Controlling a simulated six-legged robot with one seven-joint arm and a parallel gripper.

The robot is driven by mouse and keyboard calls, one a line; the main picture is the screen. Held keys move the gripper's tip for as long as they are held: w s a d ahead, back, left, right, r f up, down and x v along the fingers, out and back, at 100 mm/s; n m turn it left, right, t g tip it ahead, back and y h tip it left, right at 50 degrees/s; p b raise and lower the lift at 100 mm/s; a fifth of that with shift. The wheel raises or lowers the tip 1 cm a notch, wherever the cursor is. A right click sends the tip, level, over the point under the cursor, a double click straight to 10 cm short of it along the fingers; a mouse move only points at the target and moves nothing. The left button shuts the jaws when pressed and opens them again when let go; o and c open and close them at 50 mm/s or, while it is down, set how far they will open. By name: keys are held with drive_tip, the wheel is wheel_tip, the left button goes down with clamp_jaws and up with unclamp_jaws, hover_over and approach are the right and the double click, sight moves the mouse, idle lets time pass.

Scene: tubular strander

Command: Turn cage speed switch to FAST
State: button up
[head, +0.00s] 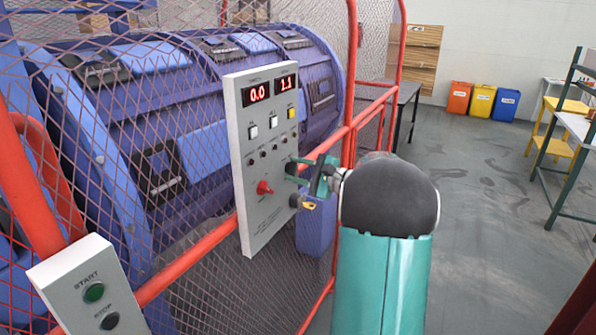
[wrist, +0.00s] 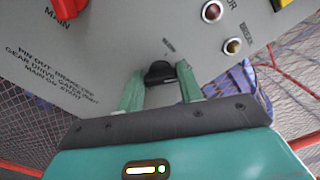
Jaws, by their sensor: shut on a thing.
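The cage speed switch appears to be the small black knob (wrist: 159,76) on the grey control panel (head: 285,225). Its small label in the wrist view is too blurred to read. My gripper (wrist: 160,70) has its two green fingers on either side of the knob, shut on it. In the head view my gripper (head: 297,168) reaches the panel from the right, and its fingers largely hide the knob. Which way the knob points cannot be told.
A red MAIN switch (head: 264,187) sits left of the knob. The panel has red displays (head: 272,90), white buttons and a yellow button (head: 291,113). A yellow-tipped part (head: 308,205) juts out below my gripper. Red rails and mesh guard the blue machine.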

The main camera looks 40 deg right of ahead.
drive_tip(key=o, duration=1)
drive_tip(key=shift+s+d, duration=0.1)
drive_tip(key=shift+s, duration=0.05)
drive_tip(key=v, duration=1.3)
drive_tip(key=shift+s, duration=0.3)
